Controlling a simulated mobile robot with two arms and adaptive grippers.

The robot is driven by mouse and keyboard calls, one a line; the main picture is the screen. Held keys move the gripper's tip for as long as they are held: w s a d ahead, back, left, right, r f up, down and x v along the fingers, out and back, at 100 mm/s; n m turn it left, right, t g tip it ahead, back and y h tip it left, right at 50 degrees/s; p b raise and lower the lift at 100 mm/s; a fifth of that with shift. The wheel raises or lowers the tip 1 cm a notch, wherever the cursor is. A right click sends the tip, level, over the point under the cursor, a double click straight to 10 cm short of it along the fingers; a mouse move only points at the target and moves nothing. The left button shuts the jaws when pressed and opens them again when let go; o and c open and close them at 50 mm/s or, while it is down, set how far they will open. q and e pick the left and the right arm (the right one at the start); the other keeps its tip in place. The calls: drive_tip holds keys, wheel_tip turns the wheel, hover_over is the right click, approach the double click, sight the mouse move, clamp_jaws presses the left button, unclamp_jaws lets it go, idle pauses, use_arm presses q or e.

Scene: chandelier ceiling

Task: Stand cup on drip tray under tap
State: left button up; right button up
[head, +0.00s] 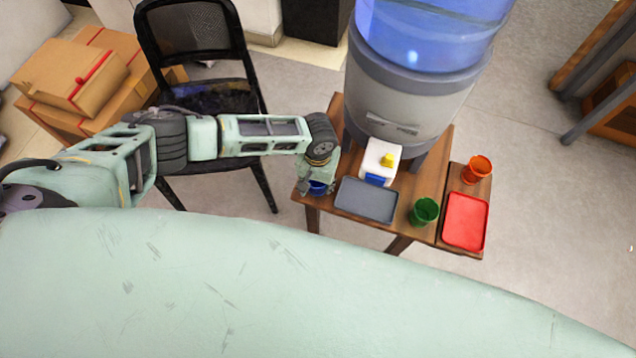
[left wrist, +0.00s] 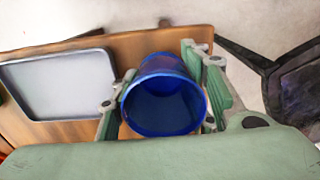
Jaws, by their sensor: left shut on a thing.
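A blue cup (head: 318,188) is between the fingers of my left gripper (head: 319,178), at the left end of the small wooden table. In the left wrist view the cup (left wrist: 163,130) shows its open mouth, with one green finger on each side of it. My left gripper is shut on it. I cannot tell whether its base touches the table. A grey drip tray (head: 366,199) lies empty to the right of the cup; it also shows in the left wrist view (left wrist: 62,85). The white tap (head: 378,157), with yellow and blue parts, is just behind the tray. My right gripper is not in view.
A large water dispenser (head: 405,100) stands behind the tap. A green cup (head: 424,211) stands right of the grey tray. An orange cup (head: 477,168) and a red tray (head: 465,221) are further right. A black chair (head: 205,110) and cardboard boxes (head: 75,78) are at the left.

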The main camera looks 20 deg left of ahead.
use_arm(q)
drive_tip(key=shift+f, duration=0.35)
drive_tip(key=shift+f, duration=0.1)
drive_tip(key=shift+f, duration=0.15)
drive_tip(key=o, duration=1.2)
